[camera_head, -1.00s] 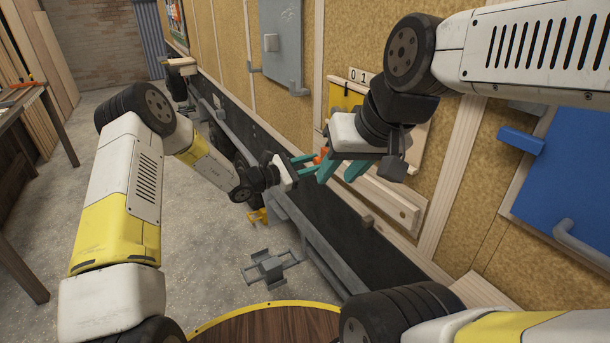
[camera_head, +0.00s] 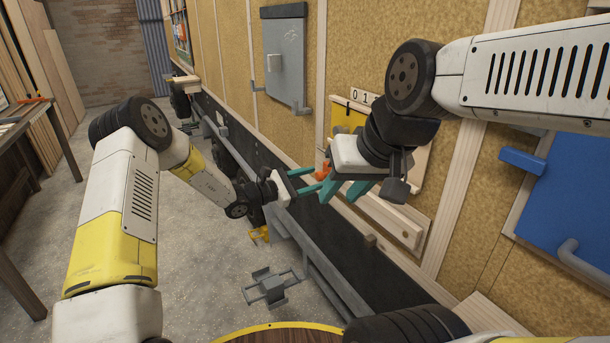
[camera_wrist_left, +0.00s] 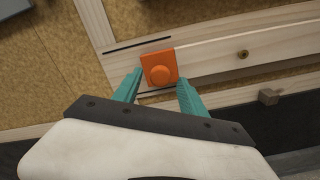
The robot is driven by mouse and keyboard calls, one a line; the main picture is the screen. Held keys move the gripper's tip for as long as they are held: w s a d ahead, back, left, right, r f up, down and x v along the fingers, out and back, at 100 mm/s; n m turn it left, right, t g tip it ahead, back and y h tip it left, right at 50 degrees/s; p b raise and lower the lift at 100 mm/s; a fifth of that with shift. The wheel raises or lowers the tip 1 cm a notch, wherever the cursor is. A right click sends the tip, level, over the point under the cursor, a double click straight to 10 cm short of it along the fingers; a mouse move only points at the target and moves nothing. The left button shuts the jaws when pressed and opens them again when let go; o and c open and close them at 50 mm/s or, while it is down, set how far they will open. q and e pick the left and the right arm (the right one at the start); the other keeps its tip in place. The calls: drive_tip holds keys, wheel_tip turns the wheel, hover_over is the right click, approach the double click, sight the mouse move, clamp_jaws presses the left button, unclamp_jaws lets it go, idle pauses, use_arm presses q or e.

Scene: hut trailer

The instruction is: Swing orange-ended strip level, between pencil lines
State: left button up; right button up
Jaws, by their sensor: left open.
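The end lies between two dark pencil lines, an upper one (camera_wrist_left: 137,46) and a lower one (camera_wrist_left: 156,94). The strip runs roughly parallel to them. My left gripper (camera_wrist_left: 160,78) is open, its teal fingers on either side of the orange end; contact cannot be told. In the head view the orange end (camera_head: 322,170) is partly hidden behind my fingers and my left gripper (camera_head: 317,178) reaches it from the left. My right gripper (camera_head: 342,193) is open in front of the wall, nothing seen between its fingers.
A fixed wooden rail (camera_head: 400,215) and a small wooden block (camera_head: 370,240) are on the wall below the right gripper. A grey panel (camera_head: 284,60) and a blue panel (camera_head: 570,190) flank the area. A grey bracket (camera_head: 270,289) lies on the floor.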

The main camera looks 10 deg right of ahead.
use_arm(q)
drive_tip(key=v, duration=0.6)
drive_tip(key=shift+a, duration=0.3)
drive_tip(key=s+a+r+m+g+y, duration=0.25)
drive_tip(key=s+r+m, duration=0.35)
drive_tip(key=s, duration=0.3)
drive_tip(key=s+a+r+m+g+y, duration=0.2)
drive_tip(key=s+r+m+g+y, duration=0.25)
drive_tip(key=s, duration=0.45)
drive_tip(key=s+a+r+m+t+y, duration=0.3)
drive_tip(key=s+a+r+y, duration=0.1)
drive_tip(key=s+a, duration=0.3)
drive_tip(key=s+a+r+m+t+y, duration=0.3)
drive_tip(key=s+a, duration=0.5)
drive_tip(key=a, duration=0.4)
drive_tip(key=shift+s+a+r+m+t+y, duration=0.3)
drive_tip(key=shift+r+m+t+y, duration=0.1)
drive_tip(key=shift+r+m+t, duration=0.1)
drive_tip(key=shift+d, duration=0.1)
